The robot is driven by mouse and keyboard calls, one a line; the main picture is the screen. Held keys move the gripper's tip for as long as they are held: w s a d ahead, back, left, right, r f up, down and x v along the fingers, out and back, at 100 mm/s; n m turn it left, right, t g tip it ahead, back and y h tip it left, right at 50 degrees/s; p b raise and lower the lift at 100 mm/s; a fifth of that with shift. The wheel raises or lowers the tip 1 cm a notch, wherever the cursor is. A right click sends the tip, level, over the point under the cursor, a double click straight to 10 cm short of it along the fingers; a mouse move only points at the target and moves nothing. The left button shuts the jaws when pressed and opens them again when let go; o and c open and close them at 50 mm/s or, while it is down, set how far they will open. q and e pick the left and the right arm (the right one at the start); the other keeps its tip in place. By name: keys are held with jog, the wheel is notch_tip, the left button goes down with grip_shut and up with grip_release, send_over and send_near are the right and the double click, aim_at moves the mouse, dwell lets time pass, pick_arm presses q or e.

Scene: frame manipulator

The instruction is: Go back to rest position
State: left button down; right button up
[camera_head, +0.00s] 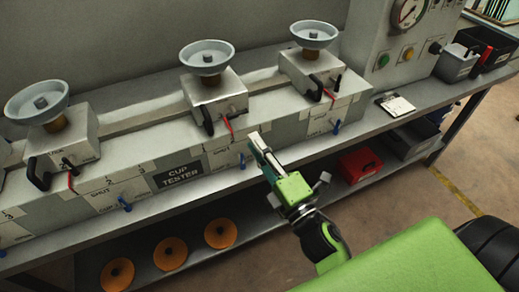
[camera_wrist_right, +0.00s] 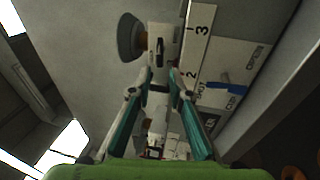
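My right gripper (camera_head: 262,150) reaches in from the lower right in the head view. It is in front of the cup tester bench (camera_head: 215,160), near the middle station's front labels. In the right wrist view my right gripper (camera_wrist_right: 160,72) shows both fingers with a narrow gap between their tips, and I see nothing held there. Beyond the tips stands a tester station with a grey dish (camera_wrist_right: 130,38). I cannot tell how far the fingertips are from the tester. My left gripper is not in view.
Three stations with grey dishes (camera_head: 205,57) stand on the tester, with black handles and red levers. Orange discs (camera_head: 170,253) lie on the lower shelf. A red bin (camera_head: 360,165) and a gauge panel (camera_head: 406,50) are at the right. Floor is open at the front right.

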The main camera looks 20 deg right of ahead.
jog(key=shift+s+d+f, duration=0.1)
jog(key=shift+s, duration=0.5)
jog(key=shift+d, duration=0.1)
